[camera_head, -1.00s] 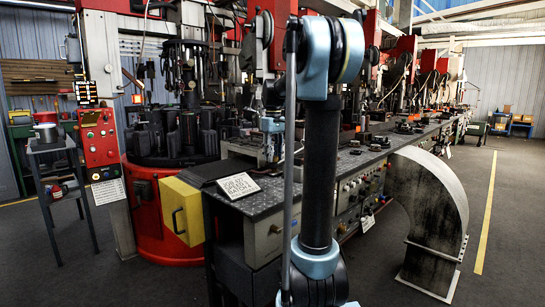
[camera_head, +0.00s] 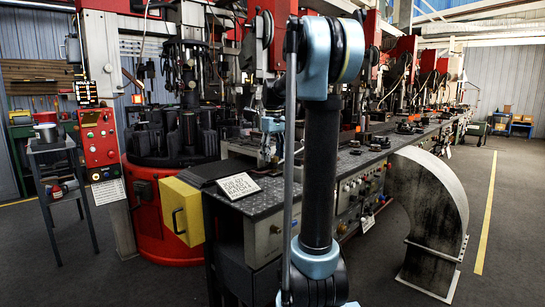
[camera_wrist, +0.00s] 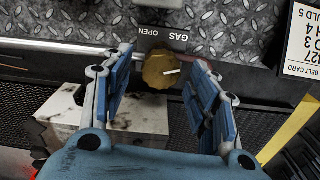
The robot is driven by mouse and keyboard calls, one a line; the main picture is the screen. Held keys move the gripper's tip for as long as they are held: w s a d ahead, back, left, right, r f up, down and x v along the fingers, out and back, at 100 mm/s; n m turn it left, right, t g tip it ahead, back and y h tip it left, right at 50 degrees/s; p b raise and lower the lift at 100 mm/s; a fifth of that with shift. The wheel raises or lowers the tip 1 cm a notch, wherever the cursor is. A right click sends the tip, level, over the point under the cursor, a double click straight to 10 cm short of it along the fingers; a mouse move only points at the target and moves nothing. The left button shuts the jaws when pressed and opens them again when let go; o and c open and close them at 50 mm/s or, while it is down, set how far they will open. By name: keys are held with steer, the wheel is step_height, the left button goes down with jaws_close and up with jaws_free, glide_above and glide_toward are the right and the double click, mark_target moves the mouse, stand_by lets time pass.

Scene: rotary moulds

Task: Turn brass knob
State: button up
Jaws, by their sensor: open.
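The brass knob (camera_wrist: 158,70) is in the upper middle of the wrist view, at the edge of a diamond-plate surface. A pale pointer line shows on its right side. A dark label (camera_wrist: 164,37) above it reads GAS and OPEN upside down. My gripper (camera_wrist: 163,60) is open, with one blue finger on each side of the knob. The knob lies between the fingertips, and a gap shows on the left. Whether the right fingertip touches it I cannot tell. In the head view I cannot make out the knob, and my arm covers part of the bench.
A white card (camera_head: 238,186) lies on the bench (camera_head: 220,201), and it also shows in the wrist view (camera_wrist: 300,40). A yellow box (camera_head: 182,210) stands left of the bench. A curved metal duct (camera_head: 432,200) stands to the right. A pale block (camera_wrist: 75,120) lies below the knob.

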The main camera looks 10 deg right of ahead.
step_height(320, 180, up, 12)
steer(key=shift+f, duration=0.15)
stand_by(0.3)
